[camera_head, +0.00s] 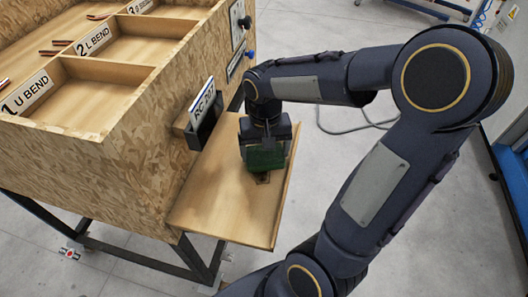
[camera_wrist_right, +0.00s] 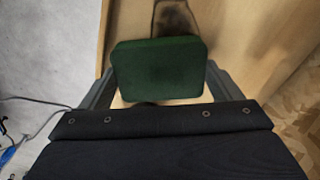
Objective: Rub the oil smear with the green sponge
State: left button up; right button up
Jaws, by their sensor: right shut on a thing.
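The green sponge (camera_head: 264,159) is held in my right gripper (camera_head: 266,150) over the wooden side shelf. In the right wrist view the sponge (camera_wrist_right: 158,69) sits between the two fingers of my right gripper (camera_wrist_right: 155,85), which are shut on its sides. A dark oil smear (camera_head: 262,178) shows on the shelf just below the sponge in the head view. In the right wrist view the smear (camera_wrist_right: 174,18) lies beyond the sponge's far edge. I cannot tell whether the sponge touches the shelf. My left gripper is not in view.
The wooden shelf (camera_head: 215,195) juts from a chipboard bench (camera_head: 125,150) with labelled bins. A dark holder (camera_head: 205,125) with an "RC 207" card (camera_head: 202,102) stands beside the shelf. Grey floor (camera_head: 330,160) is open to the right.

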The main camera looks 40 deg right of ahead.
aim_at(265, 153)
jog(key=shift+d, duration=0.1)
jog(key=shift+w+d+r+p, duration=0.1)
jog(key=shift+r+p, duration=0.45)
jog(key=shift+p, duration=0.1)
notch_tip(265, 153, up, 5)
jog(key=p, duration=0.4)
jog(key=shift+f, duration=0.1)
